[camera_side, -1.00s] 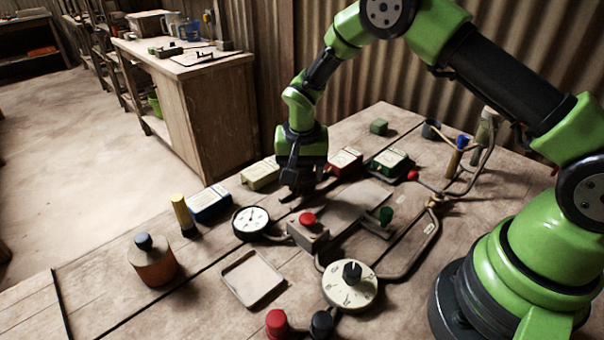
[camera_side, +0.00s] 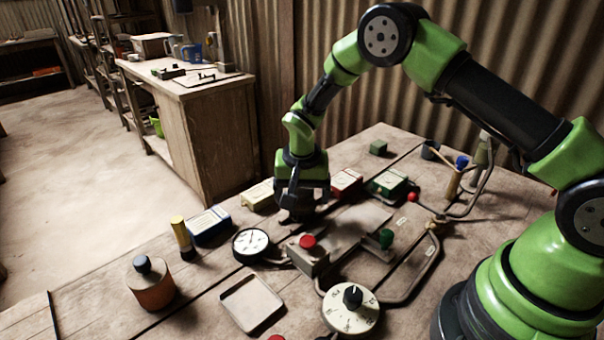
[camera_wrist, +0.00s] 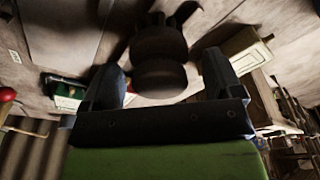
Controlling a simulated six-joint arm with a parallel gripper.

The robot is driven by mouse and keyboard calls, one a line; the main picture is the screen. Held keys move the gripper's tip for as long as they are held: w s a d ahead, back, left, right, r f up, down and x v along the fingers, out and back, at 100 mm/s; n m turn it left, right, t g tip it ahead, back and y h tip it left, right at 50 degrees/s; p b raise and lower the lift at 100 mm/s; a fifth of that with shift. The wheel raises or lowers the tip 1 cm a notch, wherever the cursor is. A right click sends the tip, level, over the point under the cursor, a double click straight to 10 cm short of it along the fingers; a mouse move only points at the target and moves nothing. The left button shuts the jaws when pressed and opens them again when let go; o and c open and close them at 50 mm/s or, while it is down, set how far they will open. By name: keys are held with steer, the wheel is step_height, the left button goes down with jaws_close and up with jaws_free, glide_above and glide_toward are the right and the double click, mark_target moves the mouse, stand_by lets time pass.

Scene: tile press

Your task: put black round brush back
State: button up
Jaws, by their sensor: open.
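My gripper (camera_side: 300,200) is open, low over the far middle of the workbench in the side view. In the wrist view my gripper's two fingers (camera_wrist: 162,85) stand apart, with a dark round stepped object between them. This looks like the black round brush (camera_wrist: 160,45), and it appears upright under the gripper. I cannot tell whether the fingers touch it. In the side view, a dark shape at the gripper's tips blends with the fingers, so I cannot make out the brush clearly there.
A cream box (camera_side: 258,195), a red box (camera_side: 346,184) and a green box (camera_side: 389,183) stand near the gripper. A gauge (camera_side: 250,243), a red-button box (camera_side: 308,256) and a dial (camera_side: 351,309) are in front. An empty square tray (camera_side: 251,303) lies at front left.

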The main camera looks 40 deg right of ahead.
mark_target(302, 195)
steer(key=s+r+n+t+y, duration=0.1)
steer(key=s+r, duration=0.3)
steer(key=r, duration=0.4)
steer(key=s+a+r+t, duration=0.1)
steer(key=s+r, duration=0.2)
steer(key=r, duration=0.5)
steer(key=s+r+n+t+y, duration=0.1)
steer(key=s+r, duration=0.3)
steer(key=r, duration=0.5)
steer(key=s+a+r+n+t+y, duration=0.1)
steer(key=s+r+n+t, duration=0.1)
steer(key=s, duration=1.2)
steer(key=shift+a+n+t, duration=0.15)
steer(key=shift+n+t, duration=0.35)
